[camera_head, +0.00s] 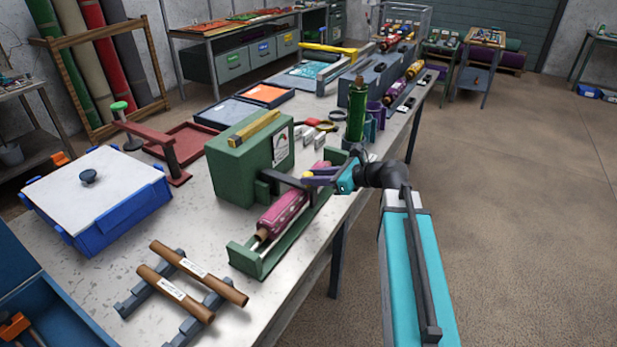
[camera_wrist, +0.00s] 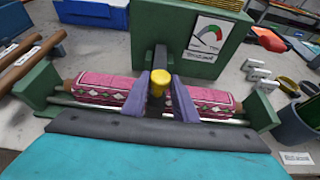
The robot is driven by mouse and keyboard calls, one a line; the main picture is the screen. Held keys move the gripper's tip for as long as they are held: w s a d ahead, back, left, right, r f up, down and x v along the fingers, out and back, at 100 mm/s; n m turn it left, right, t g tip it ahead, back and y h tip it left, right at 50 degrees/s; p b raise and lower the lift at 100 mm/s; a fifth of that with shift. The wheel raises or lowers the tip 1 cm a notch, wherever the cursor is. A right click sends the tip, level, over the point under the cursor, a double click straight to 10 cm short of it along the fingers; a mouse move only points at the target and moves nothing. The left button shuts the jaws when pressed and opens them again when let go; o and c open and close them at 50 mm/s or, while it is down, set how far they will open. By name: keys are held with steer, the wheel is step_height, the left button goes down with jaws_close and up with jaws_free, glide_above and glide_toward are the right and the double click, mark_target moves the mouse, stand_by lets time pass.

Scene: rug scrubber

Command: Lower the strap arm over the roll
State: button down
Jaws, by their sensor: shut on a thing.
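A pink patterned roll (camera_head: 284,213) lies in a green cradle (camera_head: 243,262) in front of a green box-shaped machine (camera_head: 240,172). It also shows in the wrist view (camera_wrist: 105,90), lying across the picture. A dark strap arm (camera_head: 283,180) reaches out from the machine; in the wrist view the strap arm (camera_wrist: 161,58) crosses the middle of the roll. Its yellow knob (camera_wrist: 158,84) sits between the purple fingers of my gripper (camera_wrist: 160,98), which is shut on it. My gripper (camera_head: 318,176) is above the roll's far part. Any gap between strap arm and roll cannot be judged.
Two brown tubes (camera_head: 190,282) rest on a grey rack at the near side. A blue bin with a white lid (camera_head: 95,190) stands at left. The floor at right is clear.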

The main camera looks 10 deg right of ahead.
steer(key=shift+s+d+f, duration=0.15)
steer(key=shift+f, duration=0.35)
steer(key=c, duration=1.4)
jaws_free()
steer(key=shift+d, duration=0.1)
steer(key=shift+c, duration=0.2)
steer(key=shift+r, duration=0.1)
steer(key=shift+r, duration=0.1)
steer(key=b+v, duration=0.2)
steer(key=v, duration=1.1)
steer(key=shift+s+r, duration=0.2)
